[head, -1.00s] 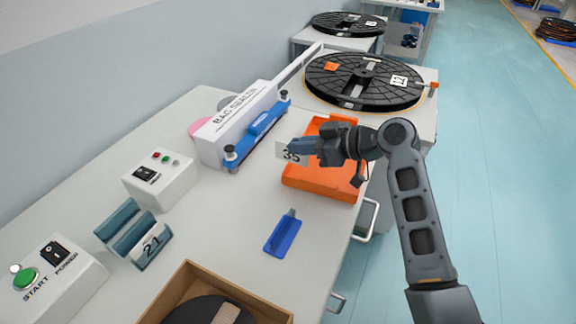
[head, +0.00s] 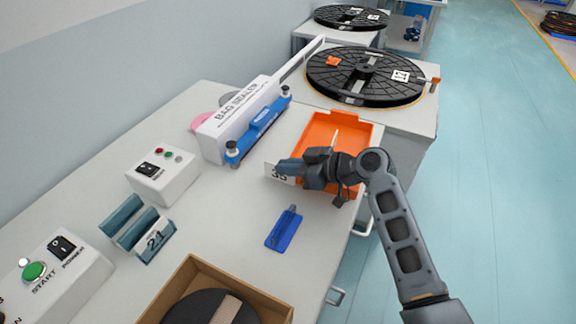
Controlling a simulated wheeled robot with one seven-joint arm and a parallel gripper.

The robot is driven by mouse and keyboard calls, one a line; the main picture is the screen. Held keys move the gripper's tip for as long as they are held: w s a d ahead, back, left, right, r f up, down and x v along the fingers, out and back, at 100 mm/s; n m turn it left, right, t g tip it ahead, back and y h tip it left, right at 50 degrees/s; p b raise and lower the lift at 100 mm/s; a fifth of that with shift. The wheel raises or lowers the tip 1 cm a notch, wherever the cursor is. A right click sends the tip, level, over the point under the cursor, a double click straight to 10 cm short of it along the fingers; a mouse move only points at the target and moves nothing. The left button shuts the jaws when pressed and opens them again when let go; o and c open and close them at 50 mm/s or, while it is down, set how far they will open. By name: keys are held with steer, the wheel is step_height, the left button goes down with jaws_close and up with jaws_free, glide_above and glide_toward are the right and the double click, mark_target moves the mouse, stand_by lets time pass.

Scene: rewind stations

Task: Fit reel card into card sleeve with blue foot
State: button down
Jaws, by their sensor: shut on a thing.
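My gripper (head: 290,168) is shut on a white reel card (head: 271,173) with black digits that read like 35. The fingers cover part of the digits. The card is held upright above the table, in front of the orange tray. The card sleeve with the blue foot (head: 283,233) stands on the table below and nearer than the gripper. Its foot is a flat blue plate, with a small grey-blue upright part at its far end. The card and the sleeve are apart.
An orange tray (head: 313,131) lies behind my gripper. A bag sealer (head: 238,120) stands at the back left. A teal rack (head: 131,236) with a card marked 21, a white switch box (head: 164,179) and a cardboard box (head: 190,270) surround the clear table middle.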

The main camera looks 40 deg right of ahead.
steer(key=c, duration=1.3)
jaws_free()
steer(key=shift+f, duration=0.1)
steer(key=shift+r, duration=0.2)
steer(key=shift+o, duration=0.2)
steer(key=b+v, duration=0.2)
steer(key=v, duration=0.9)
steer(key=shift+s, duration=0.25)
steer(key=w+g, duration=0.1)
steer(key=w+g+b, duration=0.1)
steer(key=w, duration=0.1)
steer(key=w+a+r+g, duration=0.1)
steer(key=w, duration=0.1)
steer(key=shift+r+h+b, duration=0.1)
steer(key=shift+h+b, duration=0.3)
steer(key=shift+w+r+g+h, duration=0.3)
steer(key=shift+w+g, duration=0.2)
steer(key=shift+g, duration=0.1)
steer(key=shift+s+a+x, duration=0.15)
steer(key=shift+a+x, duration=0.05)
steer(key=shift+x, duration=1.75)
steer(key=shift+s+a+x, duration=0.1)
steer(key=shift+a+x, duration=0.05)
steer(key=shift+x, duration=1.75)
